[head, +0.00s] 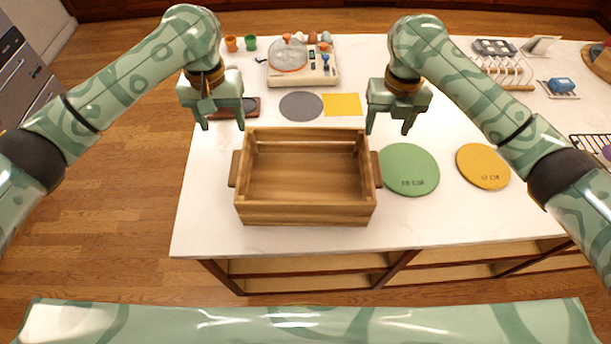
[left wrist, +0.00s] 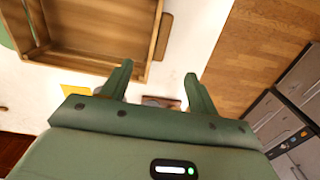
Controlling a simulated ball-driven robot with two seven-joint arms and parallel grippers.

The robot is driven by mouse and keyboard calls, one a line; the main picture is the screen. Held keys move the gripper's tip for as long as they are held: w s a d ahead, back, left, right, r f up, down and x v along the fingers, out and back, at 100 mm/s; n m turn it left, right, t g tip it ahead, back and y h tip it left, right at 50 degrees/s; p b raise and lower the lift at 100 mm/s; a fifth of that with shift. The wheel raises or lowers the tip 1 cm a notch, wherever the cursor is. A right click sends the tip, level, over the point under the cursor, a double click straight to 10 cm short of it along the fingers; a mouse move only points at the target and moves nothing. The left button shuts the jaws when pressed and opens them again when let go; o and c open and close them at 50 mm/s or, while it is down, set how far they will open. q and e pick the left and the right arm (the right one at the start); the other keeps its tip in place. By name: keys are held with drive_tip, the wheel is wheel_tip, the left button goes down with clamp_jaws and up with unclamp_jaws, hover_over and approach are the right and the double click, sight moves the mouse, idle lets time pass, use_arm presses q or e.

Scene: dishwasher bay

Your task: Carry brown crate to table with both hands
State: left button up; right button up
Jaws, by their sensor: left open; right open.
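The brown crate (head: 305,215) is an empty, open wooden box with a handle block on each short side. It stands upright on the white table (head: 210,220), near the front edge. My left gripper (head: 224,124) is open and empty, above and behind the crate's left handle (head: 235,168). My right gripper (head: 388,128) is open and empty, above and behind the right handle (head: 376,169). In the left wrist view, the open fingers (left wrist: 157,82) are apart from the crate (left wrist: 95,62), which shows at the upper left.
A green round mat (head: 408,170) and a yellow round mat (head: 483,166) lie right of the crate. A grey disc (head: 301,106), a yellow square (head: 342,104) and a domed device (head: 300,65) are behind it. The table is clear left of the crate.

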sight(237, 166)
use_arm(q)
wheel_tip(237, 166, down, 16)
drive_tip(key=shift+f, duration=0.2)
use_arm(e)
wheel_tip(237, 166, down, 16)
drive_tip(key=shift+f, duration=0.25)
use_arm(q)
drive_tip(key=shift+w, duration=0.1)
drive_tip(key=c, duration=1.2)
use_arm(e)
drive_tip(key=shift+w+r, duration=0.1)
drive_tip(key=c, duration=1.2)
